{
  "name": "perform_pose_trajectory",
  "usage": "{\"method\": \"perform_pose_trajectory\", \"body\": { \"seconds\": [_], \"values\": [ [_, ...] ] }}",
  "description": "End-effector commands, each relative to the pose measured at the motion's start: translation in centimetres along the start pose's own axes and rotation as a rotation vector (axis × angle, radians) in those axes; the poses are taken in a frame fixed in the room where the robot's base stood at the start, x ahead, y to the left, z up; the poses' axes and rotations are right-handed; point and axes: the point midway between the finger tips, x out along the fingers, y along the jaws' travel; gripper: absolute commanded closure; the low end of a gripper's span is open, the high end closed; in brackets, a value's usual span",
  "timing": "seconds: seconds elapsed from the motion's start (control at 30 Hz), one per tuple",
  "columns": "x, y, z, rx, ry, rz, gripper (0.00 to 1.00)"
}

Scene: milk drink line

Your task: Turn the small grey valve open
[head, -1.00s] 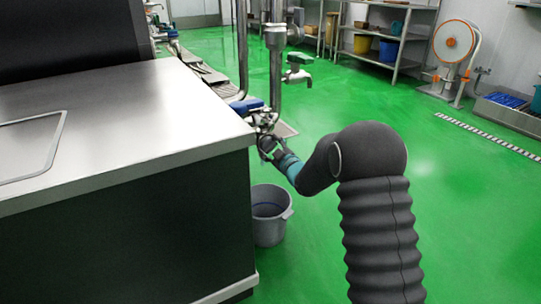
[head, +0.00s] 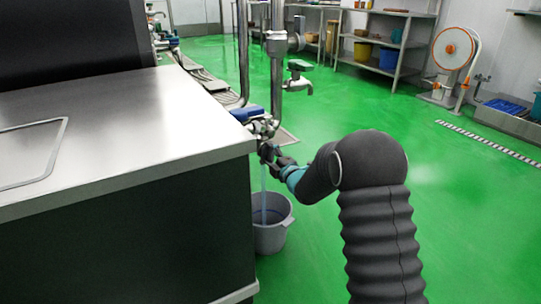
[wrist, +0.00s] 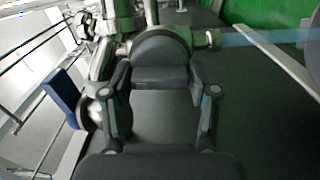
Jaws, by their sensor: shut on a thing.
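The small grey valve sits on the steel pipework just past the counter's corner in the head view, mostly hidden by my gripper (head: 273,156). In the wrist view my gripper (wrist: 160,72) is shut, its two fingers on either side of a grey rounded part, the valve (wrist: 160,50). A pale bluish stream (head: 264,195) falls from below the valve into a grey bucket (head: 272,237) on the floor. The stream (wrist: 260,38) also runs off to the right from a small spout (wrist: 212,38) in the wrist view.
A blue handle (head: 246,113) is just above and left of my gripper; it also shows in the wrist view (wrist: 65,97). The steel counter (head: 150,115) is close on the left. Green floor is clear to the right.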

Motion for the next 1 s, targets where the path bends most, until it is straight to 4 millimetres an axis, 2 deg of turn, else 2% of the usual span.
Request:
{"method": "perform_pose_trajectory", "body": {
  "seconds": [0.3, 0.77, 0.8, 0.83, 1.0],
  "values": [
    [0.13, 0.02, -0.35, -0.088, 0.007, 0.002, 0.75],
    [0.14, 0.03, -0.33, -0.097, 0.007, 0.002, 0.75],
    [0.14, 0.03, -0.33, -0.097, 0.007, 0.002, 0.31],
    [0.13, 0.03, -0.3, -0.097, 0.006, 0.002, 0.23],
    [-0.03, 0.02, 0.16, -0.095, -0.001, 0.001, 0.22]
  ]
}}
